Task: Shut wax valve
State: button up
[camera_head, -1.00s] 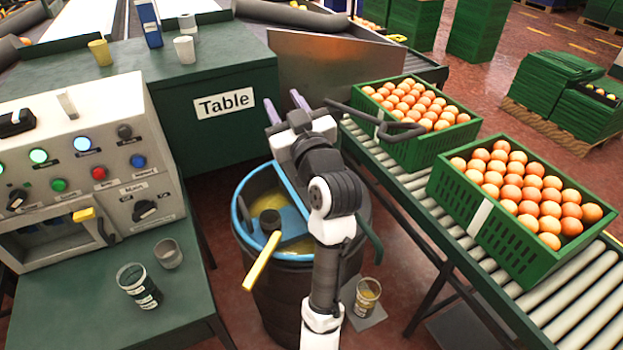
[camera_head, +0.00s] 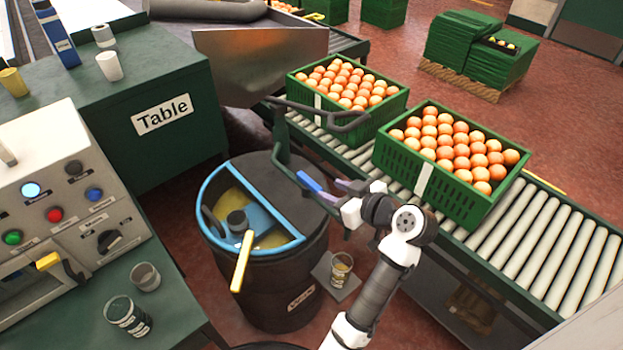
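No part in view is labelled as the wax valve. A dark barrel (camera_head: 300,262) with a half-open, blue-rimmed top holds yellowish liquid. A dark green pipe-like bar (camera_head: 279,140) stands behind the barrel's right side and bends down toward the front right. A dark looped lever (camera_head: 345,124) reaches right from its upper end. My gripper (camera_head: 318,180) is beside the bar, right of the barrel top, with its two purple-blue fingers apart. I see nothing held between them. Whether the fingers touch the bar is unclear.
A yellow-handled ladle (camera_head: 241,262) rests in the barrel. A cup (camera_head: 341,268) stands on a small plate beside it.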

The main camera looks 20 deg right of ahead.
aim_at(310, 182)
jog(key=p+x, duration=0.1)
jog(key=x, duration=0.7)
jog(key=shift+w+p, duration=0.15)
jog(key=shift+p, duration=0.15)
jog(key=shift+a+f, duration=0.1)
grip_shut()
